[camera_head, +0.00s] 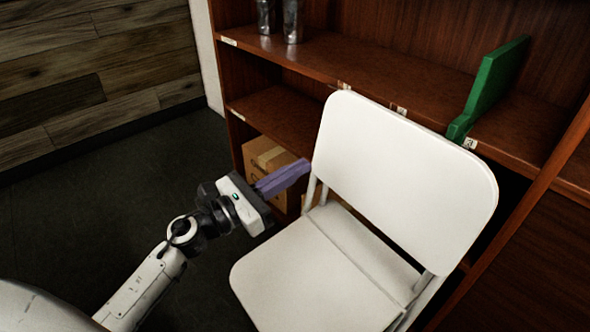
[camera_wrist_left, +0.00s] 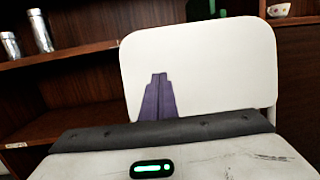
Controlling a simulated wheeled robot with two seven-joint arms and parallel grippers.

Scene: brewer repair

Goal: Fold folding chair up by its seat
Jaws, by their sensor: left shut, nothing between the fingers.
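The white folding chair stands unfolded in front of the shelf. Its backrest (camera_head: 405,185) is upright and its seat (camera_head: 320,270) lies flat, cut off at the bottom of the head view. My left gripper (camera_head: 303,166) has purple fingers that are shut and empty. In the head view they are beside the left edge of the backrest, above the seat's back left; I cannot tell whether they touch it. In the left wrist view the shut fingers (camera_wrist_left: 158,97) show against the backrest (camera_wrist_left: 200,65). The seat is hidden in that view. My right gripper is not in view.
A brown wooden shelf (camera_head: 400,75) stands behind the chair, with metal canisters (camera_head: 292,20) and a green object (camera_head: 490,88) on it. A cardboard box (camera_head: 270,160) sits low behind my left gripper. The dark floor (camera_head: 90,200) at left is clear.

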